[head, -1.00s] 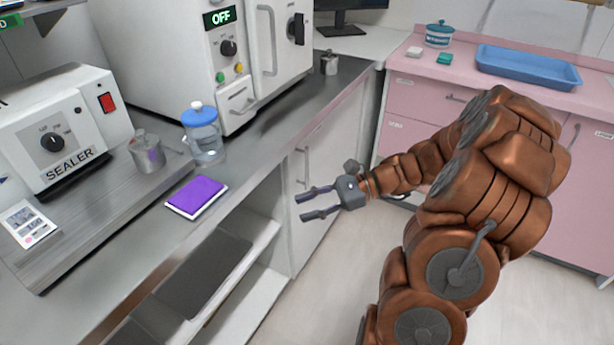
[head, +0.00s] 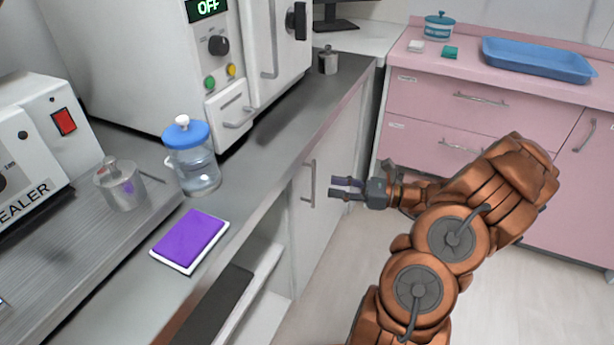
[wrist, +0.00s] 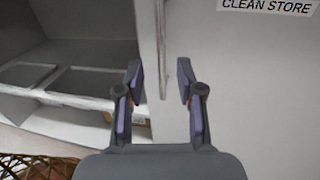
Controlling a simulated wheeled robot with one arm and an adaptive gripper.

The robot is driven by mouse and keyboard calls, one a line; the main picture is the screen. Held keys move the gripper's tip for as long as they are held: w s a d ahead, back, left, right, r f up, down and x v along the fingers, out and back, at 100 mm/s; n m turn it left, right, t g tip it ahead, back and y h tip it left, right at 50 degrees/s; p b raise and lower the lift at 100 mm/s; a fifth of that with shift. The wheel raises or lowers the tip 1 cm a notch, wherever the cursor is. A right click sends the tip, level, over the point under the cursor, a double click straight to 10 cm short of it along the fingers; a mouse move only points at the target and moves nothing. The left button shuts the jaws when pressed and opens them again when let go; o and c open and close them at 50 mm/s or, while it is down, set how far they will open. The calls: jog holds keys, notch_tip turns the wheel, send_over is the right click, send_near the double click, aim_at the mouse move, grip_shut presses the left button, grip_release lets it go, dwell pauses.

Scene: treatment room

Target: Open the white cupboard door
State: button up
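The white cupboard door (head: 328,165) is closed under the grey counter in the head view. Its vertical bar handle (head: 309,184) is near the door's left edge. The wrist view shows the door (wrist: 250,70) with a "CLEAN STORE" label, and the handle (wrist: 162,60) between the two finger lines, ahead of the fingertips. My gripper (head: 338,188) is open and empty, a short way to the right of the handle. In the wrist view my gripper (wrist: 160,75) has its fingers apart, and the handle's lower end appears at tip height. No contact is clear.
Open shelves (wrist: 70,85) lie left of the door. A purple pad (head: 190,240), a blue-lidded jar (head: 190,160) and a metal pot (head: 121,185) stand on the counter (head: 275,160). Pink drawers (head: 455,110) stand behind my arm. Floor is clear by the door.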

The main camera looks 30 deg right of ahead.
jog(key=shift+b+x, duration=0.3)
jog(key=shift+x, duration=3.15)
grip_shut()
